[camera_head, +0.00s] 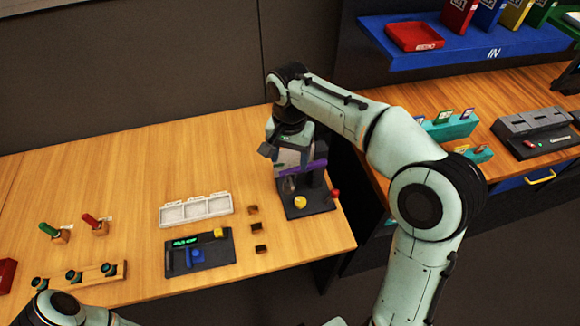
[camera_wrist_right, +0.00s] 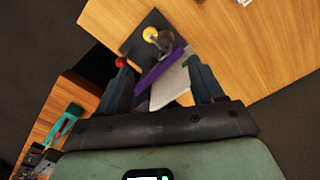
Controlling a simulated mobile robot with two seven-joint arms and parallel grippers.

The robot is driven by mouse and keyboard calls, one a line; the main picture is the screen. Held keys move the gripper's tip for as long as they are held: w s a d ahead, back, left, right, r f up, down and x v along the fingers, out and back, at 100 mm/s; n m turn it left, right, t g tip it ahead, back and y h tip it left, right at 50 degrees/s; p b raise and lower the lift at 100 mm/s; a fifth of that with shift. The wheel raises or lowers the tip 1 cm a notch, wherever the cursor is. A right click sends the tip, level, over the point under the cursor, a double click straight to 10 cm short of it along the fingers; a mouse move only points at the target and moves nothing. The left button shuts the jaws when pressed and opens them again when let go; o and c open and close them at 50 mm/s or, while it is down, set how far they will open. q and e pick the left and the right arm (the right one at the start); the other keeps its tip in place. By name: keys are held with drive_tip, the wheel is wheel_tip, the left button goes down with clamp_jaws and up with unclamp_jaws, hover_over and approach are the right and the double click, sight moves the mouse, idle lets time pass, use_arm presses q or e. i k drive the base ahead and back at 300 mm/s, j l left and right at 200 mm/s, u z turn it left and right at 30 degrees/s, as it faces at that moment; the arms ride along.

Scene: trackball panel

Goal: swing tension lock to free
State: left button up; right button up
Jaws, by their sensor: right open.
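A dark stand (camera_head: 308,208) sits at the table's right end, with a yellow knob (camera_head: 300,202), a red knob (camera_head: 335,193) and a purple bar (camera_head: 314,166). I cannot tell for sure which part is the tension lock. My right gripper (camera_head: 287,150) is over the back of this stand and partly hides it. In the right wrist view, its fingers (camera_wrist_right: 162,82) are apart, with the purple bar (camera_wrist_right: 160,68) and a pale plate (camera_wrist_right: 172,86) showing between them. The yellow knob (camera_wrist_right: 150,34) and red knob (camera_wrist_right: 120,62) lie beyond. The left gripper is not visible.
Left of the stand are small wooden blocks (camera_head: 260,249), a white tray (camera_head: 196,210) and a dark panel (camera_head: 205,256) with a blue part. Green and red pegs (camera_head: 95,224) stand farther left. A second bench with a blue shelf (camera_head: 480,48) is right.

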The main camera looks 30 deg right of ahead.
sight(335, 193)
drive_tip(key=k, duration=1)
